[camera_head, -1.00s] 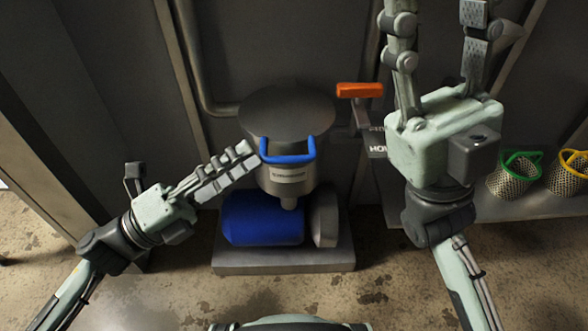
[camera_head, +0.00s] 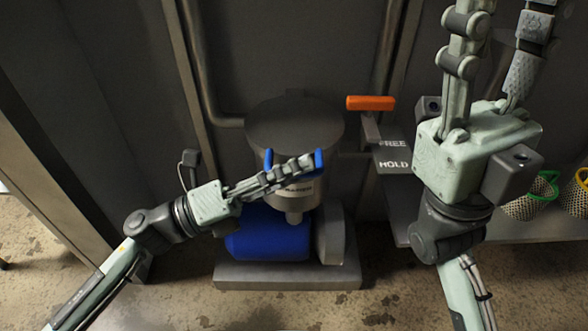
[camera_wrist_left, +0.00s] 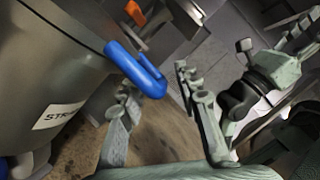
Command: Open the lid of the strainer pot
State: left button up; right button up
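The strainer pot (camera_head: 295,205) is a grey metal vessel with a round dark lid (camera_head: 295,125) that lies closed on top. A blue handle (camera_head: 319,162) sticks out at the lid's front; it also shows in the left wrist view (camera_wrist_left: 136,70). My left gripper (camera_head: 300,168) is in front of the handle and hides part of it. In the left wrist view its fingers (camera_wrist_left: 158,95) are apart, with the handle's end near the gap between them; I cannot tell whether they touch it. My right gripper (camera_head: 500,40) points up at the right, fingers apart and empty.
An orange-handled lever (camera_head: 370,103) stands right of the pot, beside a FREE/HOLD plate (camera_head: 393,155). A blue motor (camera_head: 267,238) sits below the pot on a grey base (camera_head: 290,276). Green-rimmed (camera_head: 530,205) and yellow-rimmed (camera_head: 576,200) baskets are at the right. A pipe (camera_head: 196,75) runs behind.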

pick_arm(q)
grip_shut()
dwell(0.3)
